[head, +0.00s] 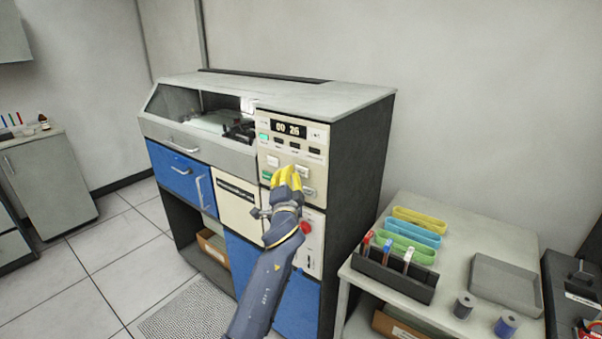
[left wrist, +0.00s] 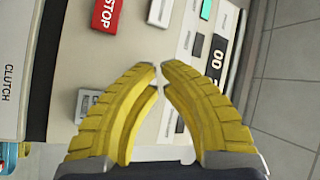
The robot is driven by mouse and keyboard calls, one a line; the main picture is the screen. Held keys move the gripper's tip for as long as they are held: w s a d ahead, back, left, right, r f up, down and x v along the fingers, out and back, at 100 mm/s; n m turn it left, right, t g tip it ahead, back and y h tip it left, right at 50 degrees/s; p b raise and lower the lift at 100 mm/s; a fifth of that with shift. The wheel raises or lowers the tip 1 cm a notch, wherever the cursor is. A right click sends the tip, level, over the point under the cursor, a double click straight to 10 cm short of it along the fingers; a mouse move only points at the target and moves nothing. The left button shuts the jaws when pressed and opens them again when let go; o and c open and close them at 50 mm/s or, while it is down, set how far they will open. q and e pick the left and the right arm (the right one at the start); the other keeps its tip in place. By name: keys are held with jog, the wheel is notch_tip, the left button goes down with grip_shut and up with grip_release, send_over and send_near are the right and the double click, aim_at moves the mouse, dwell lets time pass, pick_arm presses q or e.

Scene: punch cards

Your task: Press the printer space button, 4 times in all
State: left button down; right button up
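The machine's cream control panel (head: 315,168) has a display above and several buttons and keys below it. Pale keys (head: 273,161) and (head: 303,171) sit near my left gripper (head: 287,173), which is in front of the panel's lower part. In the left wrist view the yellow fingers (left wrist: 160,68) are drawn together, tips meeting or nearly so, with nothing between them. That view shows a red STOP key (left wrist: 107,13), a white key (left wrist: 160,12) and a grey key (left wrist: 88,105). No label for the space button is readable, and contact is unclear. My right gripper is not in view.
A table (head: 455,215) at the right holds coloured trays, a dark tube rack (head: 393,276), a grey tray (head: 505,283) and small spools. A red knob (head: 305,228) is beside my left wrist. The floor at the left is clear.

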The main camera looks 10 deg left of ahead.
pick_arm(q)
jog(key=shift+w+d, duration=0.35)
jog(key=shift+w, duration=0.45)
dwell(1.0)
jog(key=shift+s, duration=0.1)
jog(key=shift+s+a, duration=0.35)
jog(key=shift+s, duration=0.35)
dwell(0.3)
jog(key=shift+s+a, duration=0.4)
jog(key=shift+s, duration=0.35)
jog(key=shift+s+a, duration=0.35)
jog(key=shift+s, duration=0.4)
jog(key=shift+s+a, duration=0.4)
jog(key=shift+s, duration=0.35)
jog(key=c, duration=2.2)
grip_release()
